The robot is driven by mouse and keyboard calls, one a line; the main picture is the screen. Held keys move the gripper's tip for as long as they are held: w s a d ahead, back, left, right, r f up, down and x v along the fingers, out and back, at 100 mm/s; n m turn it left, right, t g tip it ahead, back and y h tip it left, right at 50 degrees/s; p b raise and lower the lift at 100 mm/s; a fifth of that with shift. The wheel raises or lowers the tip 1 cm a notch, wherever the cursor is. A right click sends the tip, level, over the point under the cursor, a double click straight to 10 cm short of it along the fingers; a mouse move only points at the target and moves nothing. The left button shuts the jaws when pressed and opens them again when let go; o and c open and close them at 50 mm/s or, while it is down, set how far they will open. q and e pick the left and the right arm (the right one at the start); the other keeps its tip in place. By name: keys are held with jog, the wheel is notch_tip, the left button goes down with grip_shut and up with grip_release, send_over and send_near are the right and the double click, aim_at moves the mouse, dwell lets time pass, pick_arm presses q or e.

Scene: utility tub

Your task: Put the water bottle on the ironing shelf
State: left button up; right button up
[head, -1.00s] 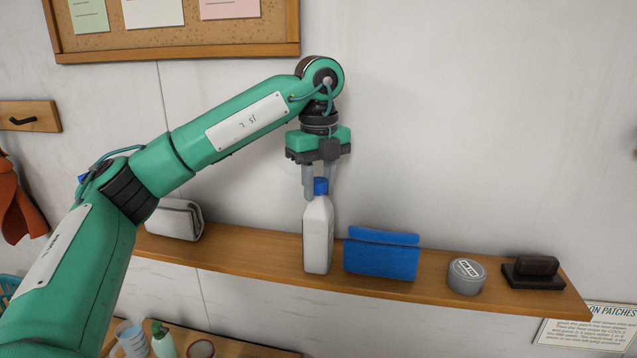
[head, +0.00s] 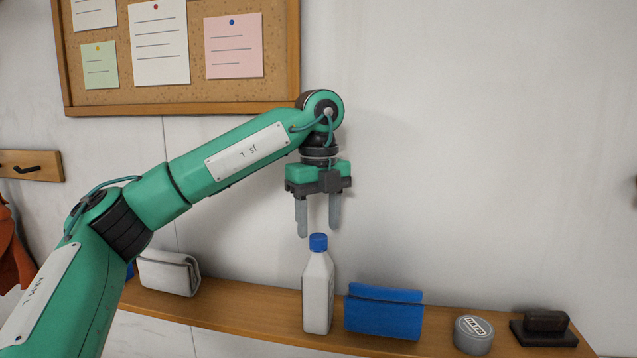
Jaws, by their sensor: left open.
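The white water bottle (head: 318,290) with a blue cap stands upright on the wooden ironing shelf (head: 250,320). It is between a folded white cloth item and a folded blue one. My left gripper (head: 318,230) is open and empty, pointing down just above the cap. Its two fingers are apart and clear of the bottle. My right gripper is not in view.
On the shelf are a folded white item (head: 168,273), a folded blue item (head: 384,314), a round grey tin (head: 473,334) and a dark brush-like block (head: 544,328). A corkboard (head: 190,70) hangs on the wall. The wall above the shelf's right side is clear.

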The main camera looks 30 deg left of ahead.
pick_arm(q)
notch_tip(320, 180, up, 6)
jog(key=shift+r+b, duration=0.2)
jog(key=shift+b, duration=0.3)
jog(key=shift+r, duration=0.85)
